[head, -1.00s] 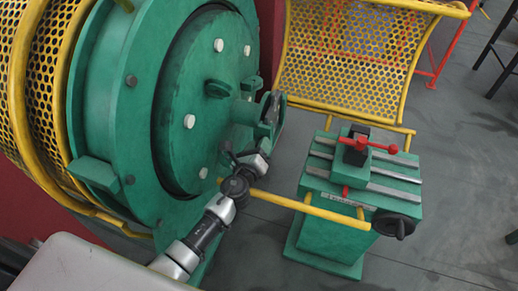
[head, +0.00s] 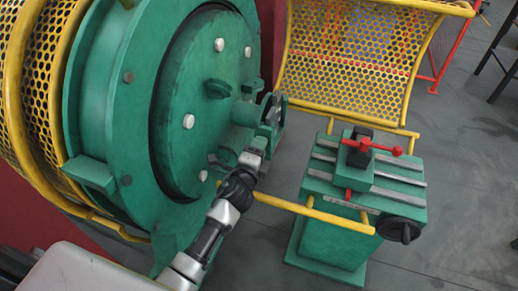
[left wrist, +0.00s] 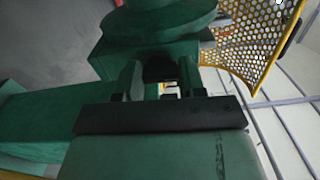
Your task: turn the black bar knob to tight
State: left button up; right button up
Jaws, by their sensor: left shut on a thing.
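The black bar knob (head: 272,106) is a small dark piece at the outer end of the green hub, on the front of the big green disc. My left gripper (head: 266,131) is at this hub end and partly covers the knob. In the left wrist view, the two fingers of my left gripper (left wrist: 161,78) stand on either side of a dark piece (left wrist: 160,67), which looks like the knob. They are shut on it. The shadow hides the exact contact and the knob's angle. My right gripper is not in view.
A green stand (head: 338,240) with a red-handled clamp (head: 365,146) and a black handwheel (head: 398,229) is to the right. A yellow rail (head: 310,211) runs between stand and disc. A yellow mesh guard (head: 365,40) stands behind. Grey floor is open at far right.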

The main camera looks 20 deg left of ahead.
pick_arm(q)
jog(key=shift+n, duration=0.6)
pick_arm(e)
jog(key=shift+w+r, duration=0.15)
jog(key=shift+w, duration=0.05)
pick_arm(q)
jog(key=o, duration=0.9)
jog(key=shift+o, duration=0.2)
jog(key=shift+s, duration=0.1)
jog(key=s, duration=0.9)
jog(key=shift+s+a+f, duration=0.1)
jog(key=shift+a, duration=0.05)
jog(key=shift+s, duration=0.7)
